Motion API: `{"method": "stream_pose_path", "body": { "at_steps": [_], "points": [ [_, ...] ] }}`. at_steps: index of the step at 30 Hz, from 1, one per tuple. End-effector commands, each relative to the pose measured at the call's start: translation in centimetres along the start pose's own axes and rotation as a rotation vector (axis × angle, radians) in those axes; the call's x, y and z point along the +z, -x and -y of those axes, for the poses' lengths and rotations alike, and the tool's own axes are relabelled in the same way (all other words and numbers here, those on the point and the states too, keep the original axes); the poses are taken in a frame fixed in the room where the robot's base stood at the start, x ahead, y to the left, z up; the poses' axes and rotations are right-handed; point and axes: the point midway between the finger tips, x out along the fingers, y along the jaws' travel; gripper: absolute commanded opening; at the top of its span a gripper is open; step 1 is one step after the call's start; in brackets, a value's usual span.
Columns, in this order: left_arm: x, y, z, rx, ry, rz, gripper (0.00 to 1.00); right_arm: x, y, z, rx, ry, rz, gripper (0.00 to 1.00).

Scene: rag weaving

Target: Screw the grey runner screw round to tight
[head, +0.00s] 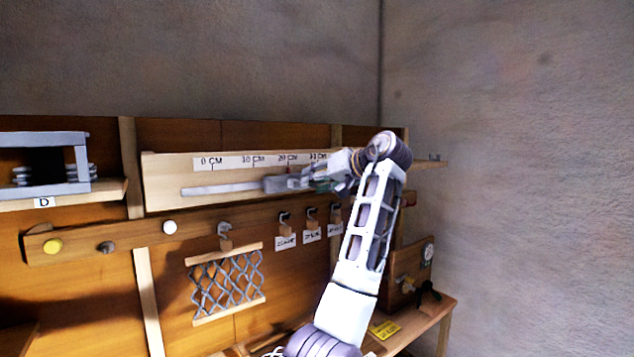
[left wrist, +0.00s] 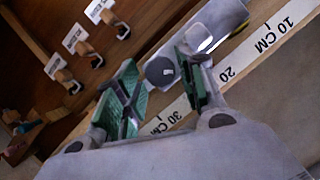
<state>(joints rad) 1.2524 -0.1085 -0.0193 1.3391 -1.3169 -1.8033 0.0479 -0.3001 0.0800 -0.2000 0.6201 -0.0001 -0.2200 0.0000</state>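The grey runner (head: 284,184) sits on a pale grey rail (head: 222,189) under a 0 to 30 cm scale (head: 262,161). Its screw (left wrist: 162,70) shows in the left wrist view as a round grey head with a small pale mark. My left gripper (head: 318,178) is at the runner's right side. In the left wrist view, its green-padded fingers (left wrist: 157,68) are apart, one on each side of the screw head. A gap shows on the left; I cannot tell whether the right finger touches. My right gripper is not in view.
Hooks with labels (head: 285,241) hang below the rail, and a grey lattice (head: 227,284) hangs lower left. A shelf with a grey frame (head: 84,165) is at the left. A wooden box with a gauge (head: 408,263) stands at the right.

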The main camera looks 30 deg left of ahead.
Motion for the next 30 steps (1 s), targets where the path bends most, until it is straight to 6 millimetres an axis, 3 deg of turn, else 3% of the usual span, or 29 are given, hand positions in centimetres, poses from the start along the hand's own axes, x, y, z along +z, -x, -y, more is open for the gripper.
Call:
{"method": "stream_pose_path", "body": {
  "at_steps": [16, 26, 30],
  "points": [
    [0.2, -0.1, 0.3, 0.159, 0.381, 0.001, 0.4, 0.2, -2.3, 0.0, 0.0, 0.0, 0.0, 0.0],
    [0.0, 0.0, 0.5, 0.176, 0.423, 0.001, 0.4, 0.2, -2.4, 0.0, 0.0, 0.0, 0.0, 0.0],
    [0.0, 0.0, 0.5, 0.175, 0.422, 0.001, 0.24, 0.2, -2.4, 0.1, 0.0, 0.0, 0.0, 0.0]
  ]
}}
